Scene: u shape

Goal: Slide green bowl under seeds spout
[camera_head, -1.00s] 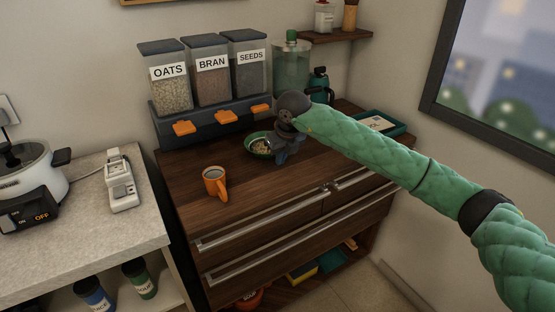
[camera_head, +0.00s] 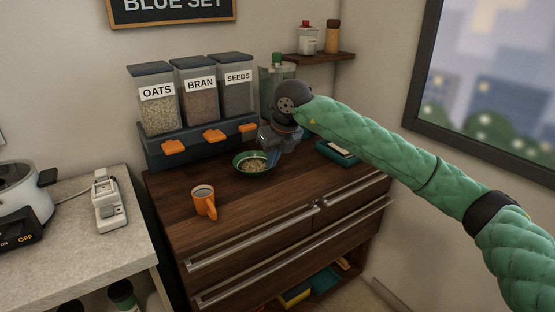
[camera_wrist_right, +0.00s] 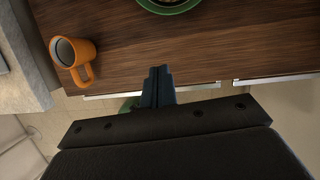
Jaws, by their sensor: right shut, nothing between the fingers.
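The green bowl (camera_head: 253,173), with pale food in it, stands on the dark wood counter in front of the dispenser's right end. Its near edge also shows at the top of the right wrist view (camera_wrist_right: 172,10). The SEEDS container (camera_head: 236,90) is the rightmost of three, and its orange spout lever (camera_head: 248,127) is on the dark base behind the bowl. My right gripper (camera_head: 271,158) is at the bowl's right side, shut and empty. In the right wrist view its closed fingers (camera_wrist_right: 158,76) are apart from the bowl. Contact is unclear in the head view. My left gripper is out of view.
An orange mug (camera_head: 204,203) stands at the counter's front left. A teal tray (camera_head: 338,153) lies behind my right arm. The OATS (camera_head: 157,105) and BRAN (camera_head: 198,95) containers stand left of SEEDS. Wood is bare between mug and bowl.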

